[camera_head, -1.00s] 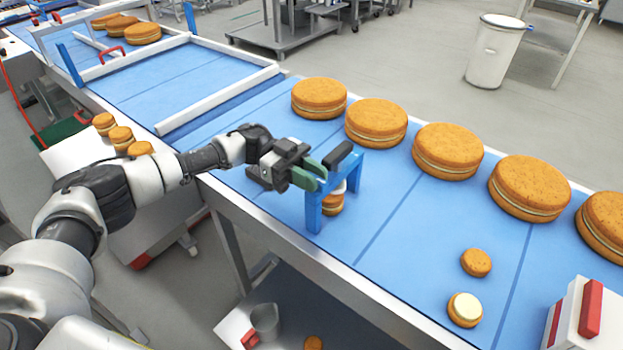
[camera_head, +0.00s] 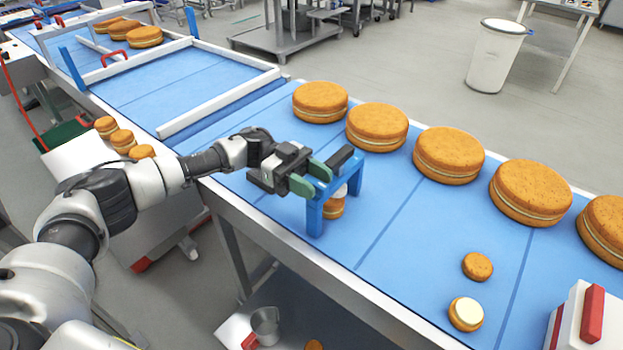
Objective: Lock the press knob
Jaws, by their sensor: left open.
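A small blue press frame (camera_head: 316,215) stands on the blue belt table, with a black knob or handle (camera_head: 341,158) on its top. A small filled round (camera_head: 333,208) sits under the frame with a white press part above it. My left gripper (camera_head: 312,176) is open, its green-padded fingers just left of the black knob at the frame's top. I cannot tell if a finger touches the frame. My right gripper is not in view.
Large filled rounds (camera_head: 377,127) line the belt's far side. A small round (camera_head: 477,267) and an open cream-topped one (camera_head: 466,314) lie at the front right, near a white and red box (camera_head: 582,318). A white rail frame (camera_head: 218,102) stands at the left.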

